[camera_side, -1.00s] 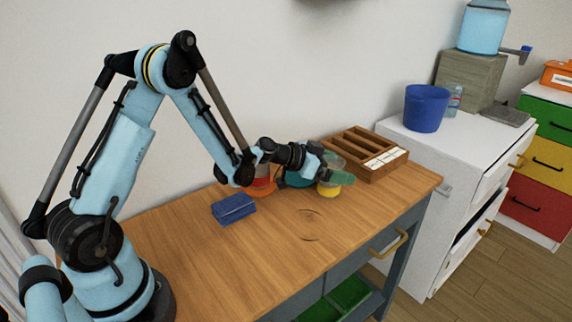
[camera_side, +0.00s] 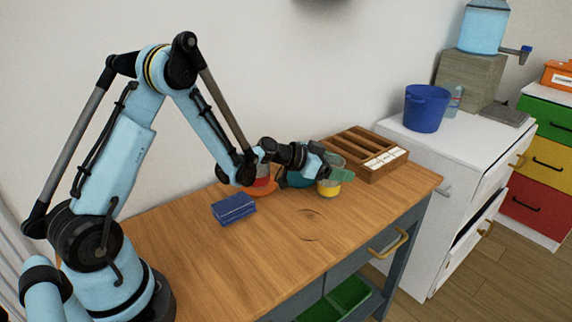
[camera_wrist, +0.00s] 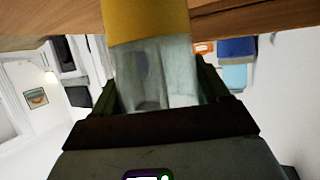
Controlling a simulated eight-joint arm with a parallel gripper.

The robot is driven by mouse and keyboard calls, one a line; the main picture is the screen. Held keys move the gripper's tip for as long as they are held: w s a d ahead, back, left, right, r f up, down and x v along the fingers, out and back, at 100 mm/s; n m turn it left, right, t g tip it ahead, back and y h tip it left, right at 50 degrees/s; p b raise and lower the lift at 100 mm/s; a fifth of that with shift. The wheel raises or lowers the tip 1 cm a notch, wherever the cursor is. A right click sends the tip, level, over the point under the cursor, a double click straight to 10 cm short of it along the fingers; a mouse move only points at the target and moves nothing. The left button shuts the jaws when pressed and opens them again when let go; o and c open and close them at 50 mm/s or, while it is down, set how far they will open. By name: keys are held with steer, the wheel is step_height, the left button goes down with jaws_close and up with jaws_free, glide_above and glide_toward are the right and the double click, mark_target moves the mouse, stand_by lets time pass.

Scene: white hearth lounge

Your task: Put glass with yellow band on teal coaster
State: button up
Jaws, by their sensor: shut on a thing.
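The glass with the yellow band (camera_side: 328,188) is between the fingers of my gripper (camera_side: 334,168), near the far right part of the wooden table. In the wrist view its clear wall (camera_wrist: 155,75) sits between the two dark fingers (camera_wrist: 158,85), with the yellow band towards the tabletop. My gripper is shut on it. Whether its base touches the table is hard to tell. The teal coaster (camera_side: 296,181) lies just left of the glass, partly hidden behind my wrist.
A glass with a red-orange band (camera_side: 262,181) stands on an orange coaster (camera_side: 259,191) left of the teal one. A wooden compartment box (camera_side: 377,172) stands close behind the glass. The table's front middle is clear.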

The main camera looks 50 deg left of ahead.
steer(key=r, duration=0.4)
steer(key=shift+s+d+r, duration=0.15)
steer(key=shift+d+r, duration=0.1)
steer(key=s+d+r, duration=0.5)
steer(key=d+r, duration=0.1)
steer(key=d, duration=0.4)
steer(key=f+n+y, duration=0.1)
steer(key=a+f+n+y, duration=0.1)
steer(key=f, duration=0.1)
steer(key=a+f+n+t+y, duration=0.1)
steer(key=f+y, duration=0.1)
steer(key=shift+s+n, duration=0.3)
steer(key=shift+s, duration=0.1)
steer(key=shift+a+f+n+y, duration=0.2)
steer(key=shift+a+n+y, duration=0.95)
steer(key=shift+y, duration=0.35)
steer(key=a+r+n+g+y, duration=0.4)
steer(key=a+r+n+y, duration=0.3)
steer(key=n+y, duration=0.1)
steer(key=shift+w+a+f, duration=0.6)
steer(key=shift+a+f, duration=1.15)
steer(key=shift+f, duration=0.05)
steer(key=shift+w+a+f, duration=0.65)
steer(key=shift+a+f, duration=1.15)
steer(key=shift+w+a+f, duration=0.6)
steer(key=shift+a+f, duration=1.15)
steer(key=shift+f, duration=0.05)
